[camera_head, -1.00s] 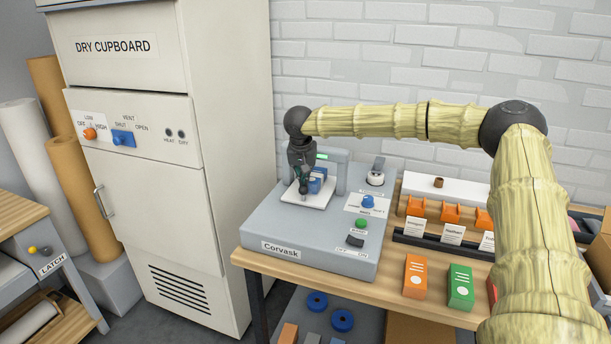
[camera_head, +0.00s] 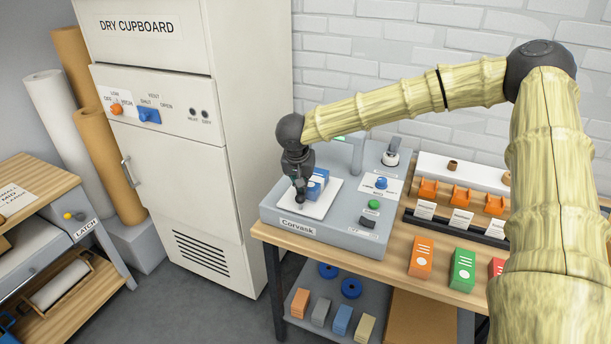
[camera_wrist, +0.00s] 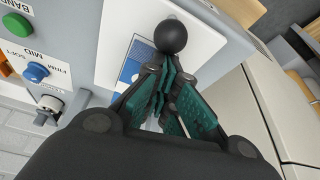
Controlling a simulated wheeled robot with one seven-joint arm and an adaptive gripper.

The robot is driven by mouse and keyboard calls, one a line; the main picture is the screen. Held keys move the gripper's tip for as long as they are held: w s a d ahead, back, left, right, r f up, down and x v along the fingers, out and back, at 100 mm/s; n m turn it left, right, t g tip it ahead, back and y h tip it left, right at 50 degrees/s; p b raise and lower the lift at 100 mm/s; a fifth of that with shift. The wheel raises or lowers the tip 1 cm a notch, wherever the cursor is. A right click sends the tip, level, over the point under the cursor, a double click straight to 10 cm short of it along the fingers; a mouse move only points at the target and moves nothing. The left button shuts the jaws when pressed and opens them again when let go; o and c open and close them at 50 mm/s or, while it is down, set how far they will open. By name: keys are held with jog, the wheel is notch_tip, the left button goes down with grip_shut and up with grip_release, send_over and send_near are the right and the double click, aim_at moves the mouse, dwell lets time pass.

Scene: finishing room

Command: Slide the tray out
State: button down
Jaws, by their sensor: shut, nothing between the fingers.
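The white tray (camera_head: 324,207) lies on top of the grey Corvask machine (camera_head: 345,236), near its front edge and clear of the upright post behind. A blue and white packet (camera_head: 319,180) sits on it; the packet is partly hidden behind my fingers in the wrist view (camera_wrist: 131,70). A black ball knob (camera_wrist: 171,36) stands at the tray's front part. My gripper (camera_head: 300,194) points down at the knob, fingers shut with nothing between them. In the wrist view the fingertips (camera_wrist: 168,62) are right behind the knob; whether they touch it I cannot tell.
Blue (camera_head: 381,183) and green (camera_head: 374,204) controls are on the machine's right side. Orange holders (camera_head: 462,196) and upright boxes (camera_head: 463,271) stand right of it on the bench. The dry cupboard (camera_head: 185,170) stands close on the left. Floor in front is clear.

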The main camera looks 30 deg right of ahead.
jog(key=shift+a, duration=0.1)
dwell(0.5)
jog(key=p+v, duration=0.6)
jog(key=shift+p, duration=0.35)
jog(key=p+v, duration=0.4)
dwell(0.6)
